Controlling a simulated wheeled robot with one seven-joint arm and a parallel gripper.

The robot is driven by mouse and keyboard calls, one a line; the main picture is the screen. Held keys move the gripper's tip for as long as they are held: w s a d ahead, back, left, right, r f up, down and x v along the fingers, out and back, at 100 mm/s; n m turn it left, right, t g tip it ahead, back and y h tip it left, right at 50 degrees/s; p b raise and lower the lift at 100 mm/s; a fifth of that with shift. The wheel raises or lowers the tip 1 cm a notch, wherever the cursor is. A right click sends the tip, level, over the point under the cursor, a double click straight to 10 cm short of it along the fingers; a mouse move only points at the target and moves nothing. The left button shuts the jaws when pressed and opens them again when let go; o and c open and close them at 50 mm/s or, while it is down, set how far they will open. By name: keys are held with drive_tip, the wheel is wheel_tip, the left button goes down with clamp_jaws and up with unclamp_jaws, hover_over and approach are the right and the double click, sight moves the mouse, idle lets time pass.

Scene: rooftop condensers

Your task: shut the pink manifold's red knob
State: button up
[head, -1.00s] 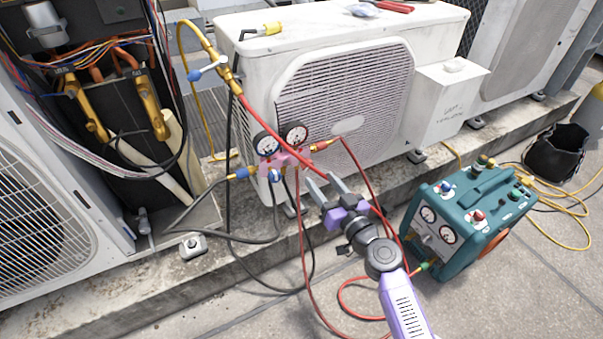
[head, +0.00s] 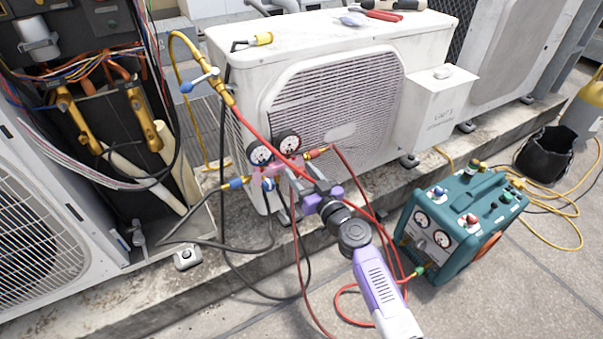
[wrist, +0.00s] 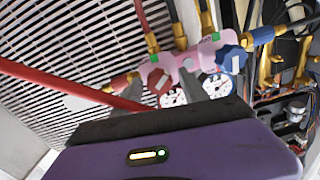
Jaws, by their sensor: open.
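The pink manifold (head: 262,172) hangs in front of the white condenser's grille, with two round gauges on top. In the wrist view the manifold (wrist: 187,60) runs across the upper middle. Its red knob (wrist: 159,80) shows there between the two grey fingers, nearer the left one. Contact cannot be told. My gripper (head: 301,173), purple with grey fingers, is open at the manifold's right part; it also shows in the wrist view (wrist: 175,84). In the head view the fingers and a red hose cover the red knob. The blue knob (wrist: 231,59) sits outside the right finger.
A thick red hose (head: 262,133) passes diagonally over the manifold, close to my fingers. More hoses hang below it. The teal recovery machine (head: 460,225) stands on the ground at right. The white condenser (head: 350,50) is right behind the manifold.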

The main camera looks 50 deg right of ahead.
drive_tip(key=shift+c, duration=0.2)
clamp_jaws()
